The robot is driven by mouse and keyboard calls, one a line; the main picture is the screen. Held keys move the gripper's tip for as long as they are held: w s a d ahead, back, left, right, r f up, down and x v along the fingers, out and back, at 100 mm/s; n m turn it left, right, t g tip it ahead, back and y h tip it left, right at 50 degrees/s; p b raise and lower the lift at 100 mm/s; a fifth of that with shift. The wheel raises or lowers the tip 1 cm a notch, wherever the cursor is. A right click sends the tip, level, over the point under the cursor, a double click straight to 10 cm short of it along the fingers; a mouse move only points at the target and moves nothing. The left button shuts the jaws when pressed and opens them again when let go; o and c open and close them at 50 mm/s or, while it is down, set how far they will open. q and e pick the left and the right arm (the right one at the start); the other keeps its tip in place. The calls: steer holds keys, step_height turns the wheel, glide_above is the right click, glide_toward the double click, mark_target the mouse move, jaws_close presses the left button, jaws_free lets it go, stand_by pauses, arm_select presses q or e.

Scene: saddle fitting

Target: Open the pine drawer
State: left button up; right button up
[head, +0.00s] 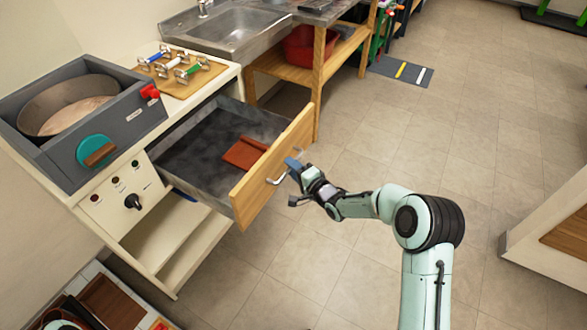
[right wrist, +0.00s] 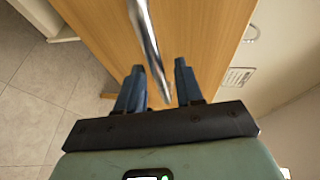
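The pine drawer (head: 262,172) is pulled far out of the cream cabinet and shows its grey inside. A reddish-brown flat block (head: 244,153) lies in it. A metal bar handle (head: 277,181) is on its pine front. My right gripper (head: 296,182) is at this handle with its blue fingers apart. In the right wrist view, the handle bar (right wrist: 148,40) runs between the open fingers (right wrist: 160,75), with gaps visible on both sides; I cannot tell whether it touches either finger. My left gripper is out of view.
On the cabinet stand a grey unit (head: 130,118) with a round basin and a board (head: 185,70) with several small clamps. A sink bench (head: 235,28) stands behind. Tiled floor (head: 330,255) is free in front of the drawer. A pale counter (head: 545,235) is at the right.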

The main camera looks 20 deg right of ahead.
steer(key=shift+s+d, duration=0.1)
steer(key=shift+s, duration=0.05)
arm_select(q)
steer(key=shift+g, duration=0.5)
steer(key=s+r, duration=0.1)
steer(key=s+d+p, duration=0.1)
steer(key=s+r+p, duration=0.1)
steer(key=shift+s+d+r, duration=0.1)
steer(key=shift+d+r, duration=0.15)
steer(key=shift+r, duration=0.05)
arm_select(e)
steer(key=v, duration=1.3)
